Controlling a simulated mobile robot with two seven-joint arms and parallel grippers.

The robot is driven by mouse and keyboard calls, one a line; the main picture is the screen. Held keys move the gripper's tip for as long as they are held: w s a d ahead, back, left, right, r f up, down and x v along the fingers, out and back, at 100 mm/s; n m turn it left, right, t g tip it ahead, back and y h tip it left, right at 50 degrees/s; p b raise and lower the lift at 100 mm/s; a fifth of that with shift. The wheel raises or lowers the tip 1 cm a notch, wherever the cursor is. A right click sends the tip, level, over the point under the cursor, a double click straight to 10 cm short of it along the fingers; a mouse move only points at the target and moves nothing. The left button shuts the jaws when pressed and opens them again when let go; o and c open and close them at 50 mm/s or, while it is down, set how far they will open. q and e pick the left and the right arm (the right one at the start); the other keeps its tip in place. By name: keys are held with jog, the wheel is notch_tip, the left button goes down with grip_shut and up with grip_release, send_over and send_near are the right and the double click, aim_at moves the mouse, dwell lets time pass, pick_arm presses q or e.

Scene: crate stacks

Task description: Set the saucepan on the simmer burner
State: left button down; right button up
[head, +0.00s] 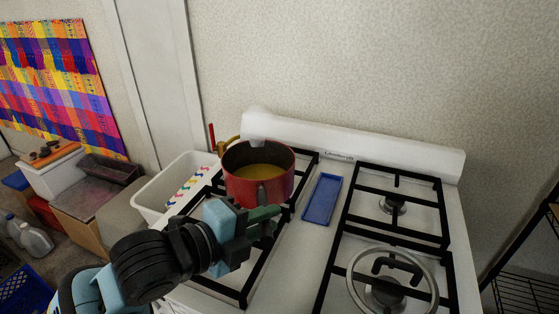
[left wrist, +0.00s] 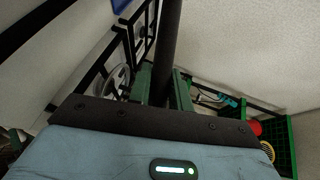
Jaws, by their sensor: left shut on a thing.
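The red saucepan (head: 258,187) holds a yellow liquid and is over the back left part of the stove (head: 305,215). I cannot tell whether it rests on the left grate or hangs just above it. My left gripper (head: 264,222) is at its near side, shut on its handle. The left wrist view shows the dark handle (left wrist: 166,45) between the green fingers (left wrist: 164,88). On the right are a back burner (head: 393,204) and a front burner (head: 386,292) with a pale ring around it. No label shows which is the simmer burner. My right gripper is not in view.
A blue tray (head: 322,200) lies between the left and right grates. The right grate (head: 340,235) is clear of pans. A white bin (head: 151,202) stands left of the stove, and the stove's raised back panel (head: 400,160) runs along the wall.

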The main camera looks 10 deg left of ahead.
aim_at(251, 190)
pick_arm(q)
jog(key=shift+w+d+r, duration=0.15)
jog(key=shift+w+d, duration=0.1)
jog(key=shift+w, duration=0.05)
jog(key=w, duration=0.5)
jog(key=w+a+f, duration=0.1)
jog(key=w, duration=0.4)
jog(key=w+a, duration=0.1)
jog(key=w, duration=0.5)
jog(key=shift+f, duration=0.15)
jog(key=shift+s+f, duration=0.1)
jog(key=shift+f, duration=1.7)
jog(key=c, duration=1.3)
grip_release()
jog(key=shift+f, duration=0.2)
jog(key=v, duration=1)
jog(key=shift+s+a+b, duration=0.3)
jog(key=shift+s+b, duration=0.05)
jog(key=shift+s+a+r, duration=0.2)
jog(key=shift+s+a, duration=0.15)
jog(key=shift+s, duration=0.15)
